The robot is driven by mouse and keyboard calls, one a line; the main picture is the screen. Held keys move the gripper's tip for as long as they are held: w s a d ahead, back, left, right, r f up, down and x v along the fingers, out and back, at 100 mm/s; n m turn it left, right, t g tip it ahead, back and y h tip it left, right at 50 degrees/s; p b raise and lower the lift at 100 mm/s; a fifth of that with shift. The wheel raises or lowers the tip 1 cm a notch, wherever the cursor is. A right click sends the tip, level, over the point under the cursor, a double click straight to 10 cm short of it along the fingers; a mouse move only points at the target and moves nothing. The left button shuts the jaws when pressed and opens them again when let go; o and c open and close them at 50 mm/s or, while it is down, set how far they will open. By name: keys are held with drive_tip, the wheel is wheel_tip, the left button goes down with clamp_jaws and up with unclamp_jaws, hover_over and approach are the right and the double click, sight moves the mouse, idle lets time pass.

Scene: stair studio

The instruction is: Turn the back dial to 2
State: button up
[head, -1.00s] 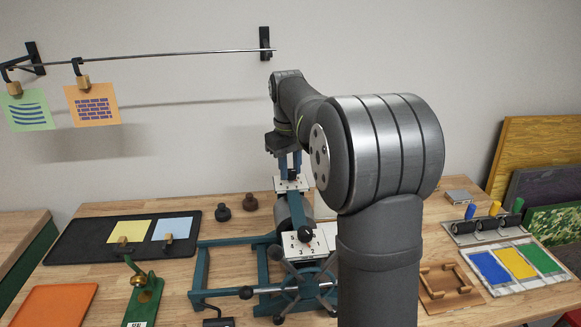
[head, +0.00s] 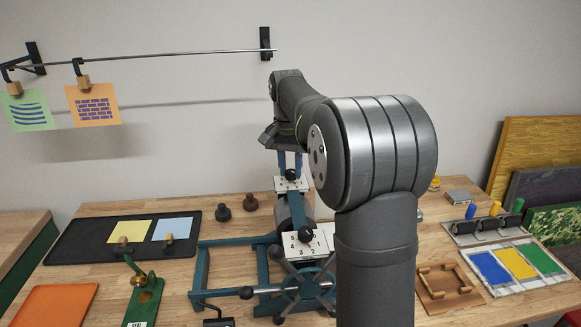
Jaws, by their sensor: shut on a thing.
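The back dial (head: 290,175) is a dark knob over a white plate (head: 298,186) at the far end of the press. My gripper (head: 290,166), with blue fingers, points down at it and is shut on the knob. The plate's numbers and the knob's pointer are too small and too covered to read. The front dial (head: 305,235) is a black knob on a white plate with numbers (head: 296,246), nearer the camera. My arm hides part of the press's right side.
The press (head: 203,270) has a teal frame and a spoked wheel (head: 304,291) in front. Two dark weights (head: 222,212) stand to the left. A black tray (head: 85,240) with two paper sheets lies further left. Ink pads (head: 519,262) and rollers (head: 482,227) are at the right.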

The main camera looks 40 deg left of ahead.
sight(289, 170)
drive_tip(key=shift+m, duration=1.1)
drive_tip(key=o, duration=1)
drive_tip(key=r, duration=1.2)
drive_tip(key=shift+a, duration=0.25)
drive_tip(key=f, duration=1.2)
drive_tip(key=shift+d, duration=0.25)
